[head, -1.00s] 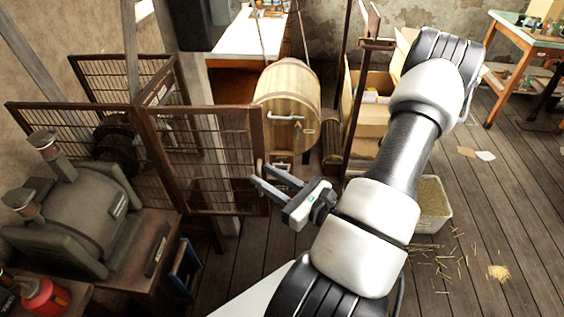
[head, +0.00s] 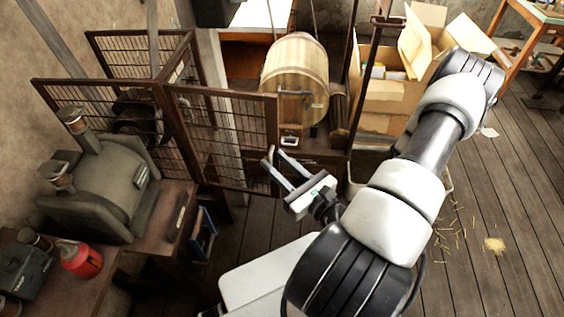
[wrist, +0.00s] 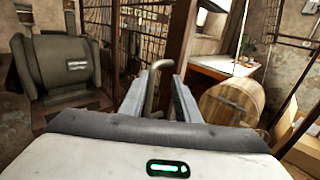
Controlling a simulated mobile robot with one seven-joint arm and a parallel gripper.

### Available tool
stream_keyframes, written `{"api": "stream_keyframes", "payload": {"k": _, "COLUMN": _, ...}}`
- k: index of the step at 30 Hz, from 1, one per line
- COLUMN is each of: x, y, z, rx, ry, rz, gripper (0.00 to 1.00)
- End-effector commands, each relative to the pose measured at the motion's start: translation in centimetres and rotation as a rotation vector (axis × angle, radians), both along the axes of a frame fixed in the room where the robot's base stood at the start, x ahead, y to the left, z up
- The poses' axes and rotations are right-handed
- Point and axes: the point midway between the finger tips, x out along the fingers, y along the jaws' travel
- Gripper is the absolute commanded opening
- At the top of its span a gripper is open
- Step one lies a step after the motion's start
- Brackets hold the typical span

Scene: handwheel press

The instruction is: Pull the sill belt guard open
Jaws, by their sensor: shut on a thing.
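The belt guard (head: 272,125) is a brown-framed wire mesh panel in the left half of the head view. It stands out at an angle from a post beside the mesh cage. Its free edge faces right, and its frame also shows in the wrist view (wrist: 178,45). My gripper (head: 274,156) is at this free edge, reaching in from the lower right. In the wrist view its fingers are shut on the guard's bent metal handle (wrist: 151,92). The fingers hide part of the handle.
A grey motor housing (head: 100,190) sits on a bench at left, near a red bottle (head: 82,259). Cardboard boxes (head: 390,95) stand behind my arm. The plank floor at right is mostly clear, with scattered straw.

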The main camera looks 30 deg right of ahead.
Motion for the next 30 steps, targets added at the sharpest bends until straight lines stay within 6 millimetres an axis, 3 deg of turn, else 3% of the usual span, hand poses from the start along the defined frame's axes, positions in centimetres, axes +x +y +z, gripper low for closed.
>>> {"api": "stream_keyframes", "payload": {"k": 1, "x": 0.1, "y": 2.4, "z": 0.3, "rx": 0.024, "ry": -0.002, "rz": 0.065, "gripper": 0.00}}
{"api": "stream_keyframes", "payload": {"k": 2, "x": 0.1, "y": 2.4, "z": 0.3, "rx": 0.024, "ry": -0.002, "rz": 0.065, "gripper": 0.00}}
{"api": "stream_keyframes", "payload": {"k": 3, "x": 0.1, "y": 2.4, "z": 0.3, "rx": 0.025, "ry": -0.002, "rz": 0.065, "gripper": 0.28}}
{"api": "stream_keyframes", "payload": {"k": 7, "x": 0.1, "y": 2.4, "z": 0.3, "rx": 0.025, "ry": -0.002, "rz": 0.064, "gripper": 0.45}}
{"api": "stream_keyframes", "payload": {"k": 9, "x": 0.1, "y": 2.4, "z": 0.3, "rx": 0.024, "ry": -0.002, "rz": 0.064, "gripper": 0.49}}
{"api": "stream_keyframes", "payload": {"k": 17, "x": -0.1, "y": 2.2, "z": 0.3, "rx": 0.024, "ry": -0.001, "rz": 0.062, "gripper": 0.48}}
{"api": "stream_keyframes", "payload": {"k": 20, "x": -0.9, "y": 1.9, "z": 0.4, "rx": 0.024, "ry": -0.001, "rz": 0.060, "gripper": 0.39}}
{"api": "stream_keyframes", "payload": {"k": 22, "x": -2.0, "y": 1.6, "z": 0.4, "rx": 0.024, "ry": 0.001, "rz": 0.057, "gripper": 0.28}}
{"api": "stream_keyframes", "payload": {"k": 30, "x": -7.6, "y": -0.8, "z": 0.1, "rx": 0.018, "ry": -0.001, "rz": 0.037, "gripper": 0.28}}
